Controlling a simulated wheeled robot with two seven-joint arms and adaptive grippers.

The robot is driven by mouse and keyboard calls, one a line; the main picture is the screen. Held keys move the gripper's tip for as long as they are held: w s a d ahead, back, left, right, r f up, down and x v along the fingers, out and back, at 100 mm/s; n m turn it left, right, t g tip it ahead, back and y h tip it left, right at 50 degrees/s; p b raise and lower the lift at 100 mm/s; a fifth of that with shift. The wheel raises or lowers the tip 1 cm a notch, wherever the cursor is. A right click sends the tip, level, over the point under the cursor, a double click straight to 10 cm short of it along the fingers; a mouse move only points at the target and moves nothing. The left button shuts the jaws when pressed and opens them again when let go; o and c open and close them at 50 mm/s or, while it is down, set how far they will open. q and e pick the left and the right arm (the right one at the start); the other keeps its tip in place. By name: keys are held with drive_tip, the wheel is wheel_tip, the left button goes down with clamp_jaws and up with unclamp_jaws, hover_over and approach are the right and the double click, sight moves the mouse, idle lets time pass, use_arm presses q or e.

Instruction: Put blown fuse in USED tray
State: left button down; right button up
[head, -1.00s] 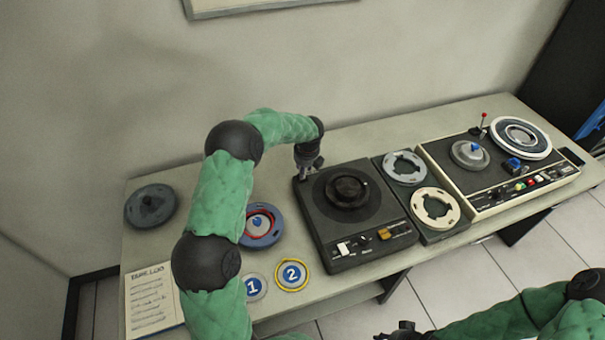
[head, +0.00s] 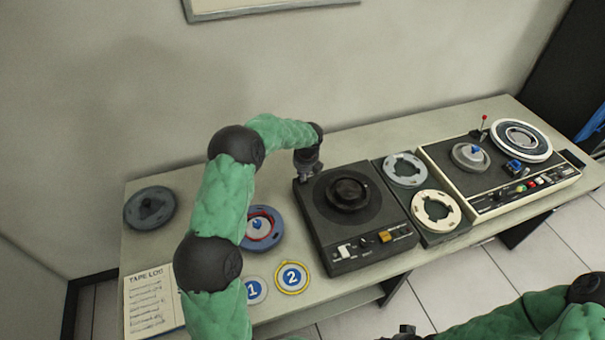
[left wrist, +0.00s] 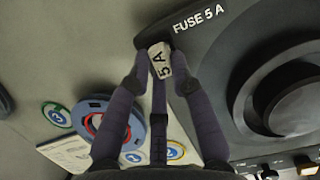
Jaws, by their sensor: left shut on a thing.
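A small pale piece marked "5 A" (left wrist: 160,62) sits between the fingertips of my left gripper (left wrist: 158,70) in the left wrist view. The gripper is shut on it, beside the "FUSE 5 A" label on the dark machine (left wrist: 215,40). In the head view my left gripper (head: 306,176) is at the back left corner of that dark machine (head: 330,225). I cannot tell whether the fuse is blown or still seated. No tray marked USED can be made out. My right gripper (head: 405,332) is at the bottom edge, partly cut off.
A blue and red reel (head: 262,228), badges 1 (head: 255,290) and 2 (head: 291,277), a tape log (head: 150,300) and a grey reel (head: 150,207) are on the left. Two reels stand right of the machine, then a tape deck (head: 490,165). Bare table shows at the back left.

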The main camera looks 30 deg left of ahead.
use_arm(q)
drive_tip(key=shift+w+r, duration=0.1)
drive_tip(key=shift+r, duration=0.05)
drive_tip(key=shift+r+p, duration=2.6)
drive_tip(key=shift+r, duration=0.35)
wheel_tip(320, 180, up, 7)
drive_tip(key=p, duration=0.5)
drive_tip(key=shift+p, duration=0.3)
drive_tip(key=shift+f, duration=0.1)
